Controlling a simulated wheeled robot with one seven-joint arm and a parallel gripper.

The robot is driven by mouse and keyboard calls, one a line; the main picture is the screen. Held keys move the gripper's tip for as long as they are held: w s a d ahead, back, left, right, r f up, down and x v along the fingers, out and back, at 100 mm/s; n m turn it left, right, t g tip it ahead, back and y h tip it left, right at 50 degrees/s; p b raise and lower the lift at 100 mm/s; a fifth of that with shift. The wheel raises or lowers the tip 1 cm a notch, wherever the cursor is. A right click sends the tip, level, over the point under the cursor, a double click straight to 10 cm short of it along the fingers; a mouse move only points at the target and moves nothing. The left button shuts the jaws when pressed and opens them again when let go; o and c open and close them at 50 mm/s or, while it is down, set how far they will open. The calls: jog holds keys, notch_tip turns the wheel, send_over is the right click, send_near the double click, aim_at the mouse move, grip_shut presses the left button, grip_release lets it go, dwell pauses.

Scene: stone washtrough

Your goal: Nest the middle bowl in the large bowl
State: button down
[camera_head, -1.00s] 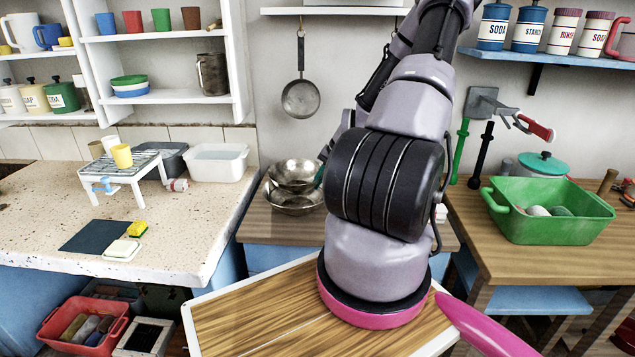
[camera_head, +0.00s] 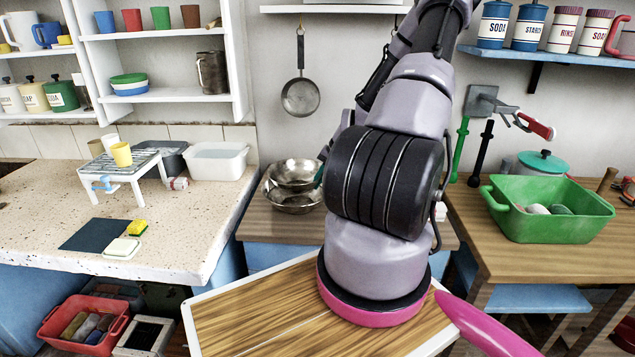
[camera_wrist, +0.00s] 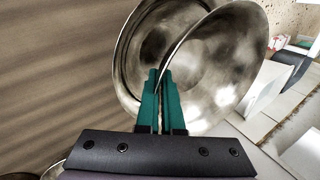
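Two shiny metal bowls show in the head view. The middle bowl (camera_head: 295,172) is above the large bowl (camera_head: 291,203) and overlaps it; I cannot tell whether it rests inside. In the wrist view the middle bowl (camera_wrist: 218,70) lies in front of the large bowl (camera_wrist: 128,62), its rim running down to my fingers. My gripper (camera_wrist: 161,88) has green fingers, nearly together, shut on the near rim of the middle bowl. In the head view my arm hides most of the gripper; only a bit of green shows at the bowl's right side.
The bowls are over a wooden worktop (camera_head: 262,222) between the speckled stone counter (camera_head: 180,225) and the right-hand table with a green basin (camera_head: 550,225). A white tub (camera_head: 218,163) stands left of the bowls. A pan (camera_head: 300,98) hangs on the wall above them.

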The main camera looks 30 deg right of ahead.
aim_at(318, 198)
jog(key=shift+f, duration=0.2)
jog(key=shift+f, duration=1.65)
jog(key=shift+f, duration=0.25)
jog(key=shift+f, duration=0.75)
jog(key=shift+f, duration=0.25)
dwell(0.5)
jog(key=c, duration=0.7)
grip_release()
jog(key=shift+s+f, duration=0.1)
jog(key=shift+r, duration=3.6)
